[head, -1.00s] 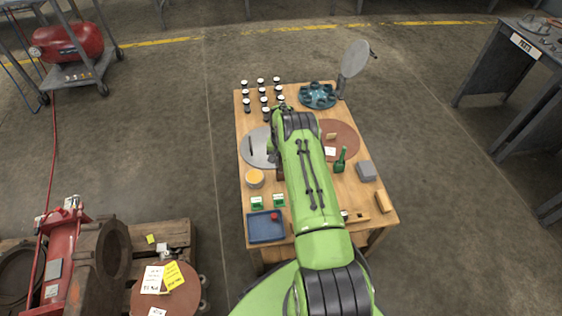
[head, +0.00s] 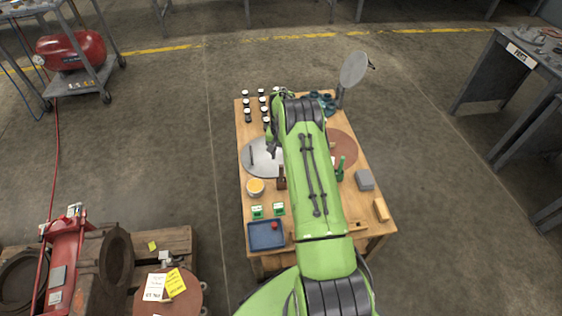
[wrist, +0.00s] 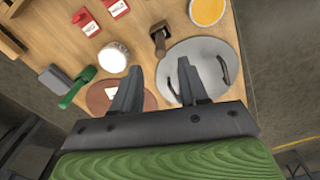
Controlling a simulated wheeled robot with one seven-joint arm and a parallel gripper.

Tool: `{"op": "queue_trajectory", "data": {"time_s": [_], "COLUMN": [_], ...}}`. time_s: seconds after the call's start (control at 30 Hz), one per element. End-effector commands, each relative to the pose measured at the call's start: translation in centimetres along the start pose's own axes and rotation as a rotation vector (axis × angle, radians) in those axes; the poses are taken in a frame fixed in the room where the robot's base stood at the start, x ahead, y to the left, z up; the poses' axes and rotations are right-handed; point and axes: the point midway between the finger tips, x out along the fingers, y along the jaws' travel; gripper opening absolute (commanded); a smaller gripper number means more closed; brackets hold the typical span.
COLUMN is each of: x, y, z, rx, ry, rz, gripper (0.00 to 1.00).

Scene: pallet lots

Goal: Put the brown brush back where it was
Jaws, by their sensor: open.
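The brown brush (head: 281,180) stands on the wooden table between the yellow-filled tin and the grey disc, partly beside my arm. It also shows in the wrist view (wrist: 158,40), just beyond the fingertips and apart from them. My gripper (wrist: 158,68) is open and empty, with its fingers spread above the table. The grey disc (wrist: 205,52) lies under the right finger, with dark curved pieces on it.
The tin (head: 255,187), small cards (head: 257,211) and a blue tray (head: 265,246) stand along the near left. Several dark jars (head: 247,115) fill the far left. A teal holder (head: 328,98) is partly hidden by my arm. A grey block (head: 365,180) sits at right.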

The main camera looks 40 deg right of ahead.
Motion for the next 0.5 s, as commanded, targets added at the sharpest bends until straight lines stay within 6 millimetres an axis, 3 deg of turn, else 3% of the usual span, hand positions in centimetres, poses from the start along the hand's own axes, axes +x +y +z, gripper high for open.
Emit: {"op": "queue_trajectory", "data": {"time_s": [0.17, 0.27, 0.37, 0.5], "x": [-2.2, -5.1, -11.1, -20.6], "y": [-0.1, -1.0, -2.9, -4.8], "z": [0.0, 0.4, 2.0, 7.0], "rx": [-0.002, -0.035, -0.109, -0.235], "ry": [0.001, 0.023, 0.070, 0.146], "rz": [0.000, -0.005, -0.015, -0.031], "gripper": [0.43, 0.43, 0.43, 0.43]}}
